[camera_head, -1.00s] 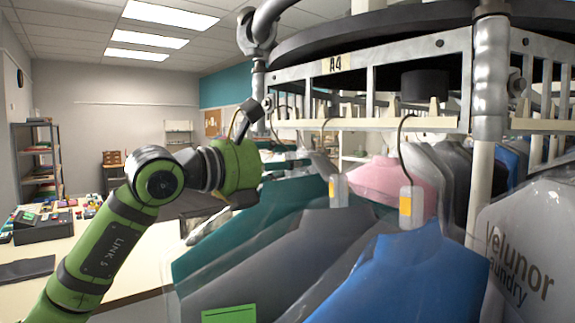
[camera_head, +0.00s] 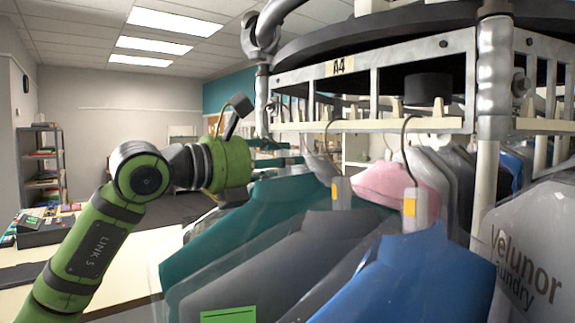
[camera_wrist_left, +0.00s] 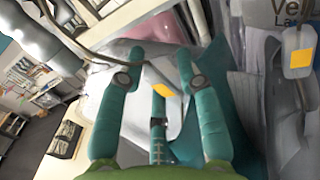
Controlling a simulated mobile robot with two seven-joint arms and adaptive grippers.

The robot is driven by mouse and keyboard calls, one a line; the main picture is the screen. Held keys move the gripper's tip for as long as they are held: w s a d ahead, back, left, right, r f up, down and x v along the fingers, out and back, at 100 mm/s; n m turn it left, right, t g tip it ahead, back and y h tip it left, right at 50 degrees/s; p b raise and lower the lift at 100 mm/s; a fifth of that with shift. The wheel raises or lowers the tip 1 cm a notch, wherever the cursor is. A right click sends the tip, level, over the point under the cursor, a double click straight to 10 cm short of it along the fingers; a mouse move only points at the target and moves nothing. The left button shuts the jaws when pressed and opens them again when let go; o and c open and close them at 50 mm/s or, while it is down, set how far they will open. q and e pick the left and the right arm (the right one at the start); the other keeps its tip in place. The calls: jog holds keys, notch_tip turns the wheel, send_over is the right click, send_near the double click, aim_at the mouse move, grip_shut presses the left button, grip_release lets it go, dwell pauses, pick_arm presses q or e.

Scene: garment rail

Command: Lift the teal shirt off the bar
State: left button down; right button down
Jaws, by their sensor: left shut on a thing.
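The teal shirt (camera_head: 225,235) hangs in clear film at the left of the row in the head view, partly behind a grey garment. It also shows in the left wrist view (camera_wrist_left: 213,82). My left gripper (camera_head: 300,158) is at the shirt's collar, its teal fingers pointing right. In the wrist view its fingers (camera_wrist_left: 156,70) lie either side of the pale hanger neck with a yellow tag, and it is shut on it. A dark hook wire (camera_wrist_left: 88,54) runs up toward the rail. I cannot tell whether the hook touches the bar (camera_head: 370,126). My right gripper is out of view.
A grey garment (camera_head: 290,250) and a blue one (camera_head: 410,275) hang close beside the teal shirt. A pink garment (camera_head: 385,185) and others hang behind. A steel post (camera_head: 492,100) and the A4 rail are near. The room left of the rail is open above a table (camera_head: 130,260).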

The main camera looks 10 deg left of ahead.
pick_arm(q)
jog(key=shift+b+v, duration=1.05)
jog(key=shift+v, duration=1.4)
jog(key=shift+b+v, duration=0.4)
jog(key=shift+v, duration=0.5)
jog(key=b+v, duration=0.2)
jog(key=v, duration=0.8)
jog(key=shift+b, duration=0.3)
